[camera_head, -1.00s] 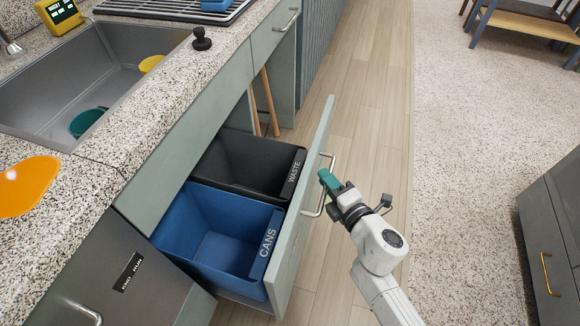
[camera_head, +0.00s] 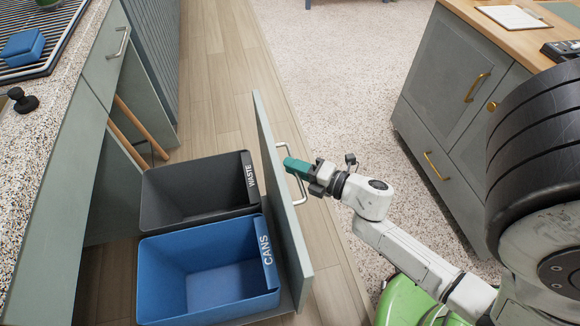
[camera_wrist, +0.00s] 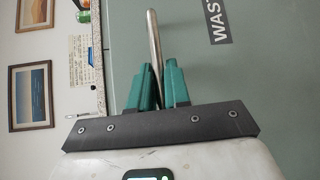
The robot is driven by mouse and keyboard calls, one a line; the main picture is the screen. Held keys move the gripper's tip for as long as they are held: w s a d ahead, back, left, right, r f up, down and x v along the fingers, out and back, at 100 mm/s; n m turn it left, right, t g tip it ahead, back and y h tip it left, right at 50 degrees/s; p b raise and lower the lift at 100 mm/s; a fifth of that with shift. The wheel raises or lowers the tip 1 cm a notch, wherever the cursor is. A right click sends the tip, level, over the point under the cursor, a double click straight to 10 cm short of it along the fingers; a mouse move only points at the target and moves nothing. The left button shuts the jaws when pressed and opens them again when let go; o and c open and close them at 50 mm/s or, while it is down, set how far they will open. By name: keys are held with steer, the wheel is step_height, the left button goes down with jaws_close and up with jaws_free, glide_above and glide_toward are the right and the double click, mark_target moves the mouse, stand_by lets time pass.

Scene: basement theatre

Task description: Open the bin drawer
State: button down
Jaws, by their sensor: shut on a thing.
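The bin drawer (camera_head: 284,205) is pulled far out from the grey-green cabinet. It holds a dark bin labelled WASTE (camera_head: 190,205) and a blue bin labelled CANS (camera_head: 170,275), both empty as far as I see. My gripper (camera_head: 291,165), with teal fingers, is at the metal bar handle (camera_head: 301,190) on the drawer's front. In the wrist view the handle bar (camera_wrist: 154,45) passes between the two teal fingers, and my gripper (camera_wrist: 158,88) is shut on it. The drawer front fills the right of that view.
A speckled counter (camera_head: 60,140) runs along the left, with a dish rack (camera_head: 50,50) and a blue box (camera_head: 24,46). Wooden poles (camera_head: 140,135) lean in an open bay behind the bins. A grey cabinet (camera_head: 440,95) with gold handles stands at right; floor lies between.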

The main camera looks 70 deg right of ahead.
steer(key=c, duration=1.2)
jaws_free()
steer(key=shift+s, duration=0.1)
steer(key=v, duration=1)
steer(key=shift+s, duration=0.3)
